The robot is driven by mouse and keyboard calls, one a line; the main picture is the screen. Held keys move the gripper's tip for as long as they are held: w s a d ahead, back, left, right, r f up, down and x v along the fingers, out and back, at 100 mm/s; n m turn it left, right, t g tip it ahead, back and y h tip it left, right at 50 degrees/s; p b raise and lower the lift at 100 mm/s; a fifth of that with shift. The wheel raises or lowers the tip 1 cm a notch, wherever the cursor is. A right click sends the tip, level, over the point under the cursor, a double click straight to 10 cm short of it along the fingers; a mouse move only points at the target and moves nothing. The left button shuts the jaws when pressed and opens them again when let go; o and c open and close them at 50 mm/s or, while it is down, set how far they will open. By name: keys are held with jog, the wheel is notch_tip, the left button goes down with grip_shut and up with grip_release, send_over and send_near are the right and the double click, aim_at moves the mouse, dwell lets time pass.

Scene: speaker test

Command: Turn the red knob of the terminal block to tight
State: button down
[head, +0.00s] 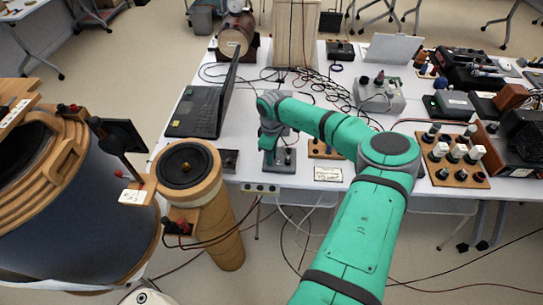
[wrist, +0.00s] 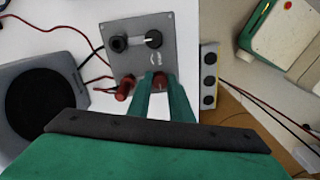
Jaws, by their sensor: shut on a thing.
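The terminal block (wrist: 137,62) is a grey plate on the white table, with two black posts at its far end. The red knob (wrist: 160,84) shows between the two teal fingers of my gripper (wrist: 161,88) in the wrist view. The fingers are shut on it from both sides and hide part of it. A second red post (wrist: 125,88) with a red lead stands just left of my fingers, tilted in the picture. In the head view the grey terminal block (head: 283,161) is under my gripper (head: 275,146), which hides most of the knobs.
A round speaker (head: 188,165) stands left of the block, and an open laptop (head: 205,108) lies behind it. A socket strip (wrist: 209,77) is close on the right in the wrist view. Cables, a grey box (head: 380,95) and a wooden terminal board (head: 455,158) crowd the table.

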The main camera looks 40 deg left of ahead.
jog(key=shift+a+r, duration=0.1)
jog(key=c, duration=1.6)
grip_release()
notch_tip(320, 180, up, 11)
jog(key=shift+f, duration=0.15)
